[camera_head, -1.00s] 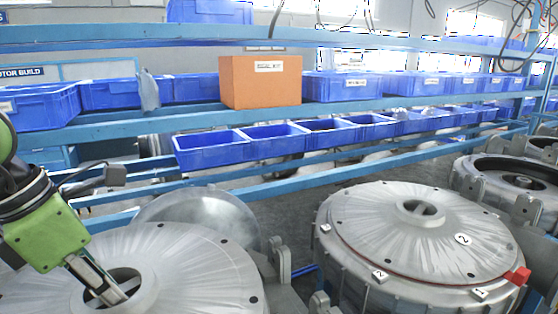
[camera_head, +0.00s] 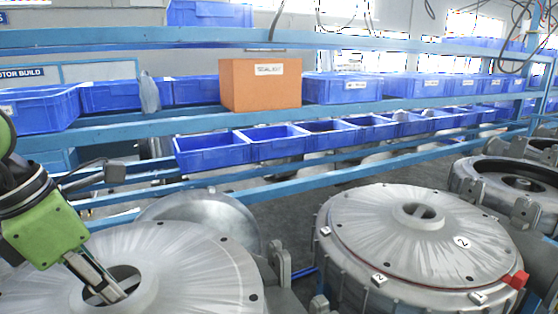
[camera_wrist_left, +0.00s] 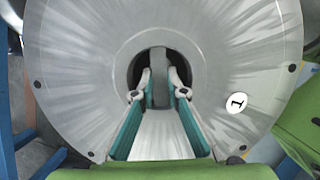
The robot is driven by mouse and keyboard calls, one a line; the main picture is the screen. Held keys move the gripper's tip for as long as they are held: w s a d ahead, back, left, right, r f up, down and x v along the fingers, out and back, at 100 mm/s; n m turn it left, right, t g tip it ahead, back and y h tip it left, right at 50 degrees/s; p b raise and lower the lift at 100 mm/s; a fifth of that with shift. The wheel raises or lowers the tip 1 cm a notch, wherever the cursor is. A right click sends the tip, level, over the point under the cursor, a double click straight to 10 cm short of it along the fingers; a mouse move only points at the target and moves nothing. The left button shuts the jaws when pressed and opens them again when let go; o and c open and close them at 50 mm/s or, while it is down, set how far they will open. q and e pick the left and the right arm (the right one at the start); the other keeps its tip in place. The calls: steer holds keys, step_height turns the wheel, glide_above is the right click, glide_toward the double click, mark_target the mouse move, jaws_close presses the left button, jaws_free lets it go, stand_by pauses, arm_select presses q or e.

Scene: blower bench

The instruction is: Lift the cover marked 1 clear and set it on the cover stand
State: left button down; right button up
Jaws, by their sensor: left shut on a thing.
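The cover marked 1 (camera_head: 190,262) is a broad grey metal disc at lower left, partly cut off by the picture edge. Its white label 1 (camera_wrist_left: 237,103) shows in the left wrist view. My left gripper (camera_head: 113,296) reaches down into the cover's central hub. In the left wrist view the fingers (camera_wrist_left: 159,90) are shut on the upright bar across the hub opening. I cannot tell whether the cover touches the housing under it. I cannot make out the cover stand for certain. My right gripper is out of view.
A cover marked 2 (camera_head: 415,228) sits on a housing at right, with a red block (camera_head: 516,280) at its rim. A shiny round metal piece (camera_head: 205,212) stands behind cover 1. Blue bins (camera_head: 210,151) and an orange box (camera_head: 260,84) fill the shelves behind.

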mark_target(121, 287)
arm_select(q)
steer(key=shift+r+p, duration=1.15)
steer(key=shift+r, duration=0.75)
steer(key=shift+r, duration=0.15)
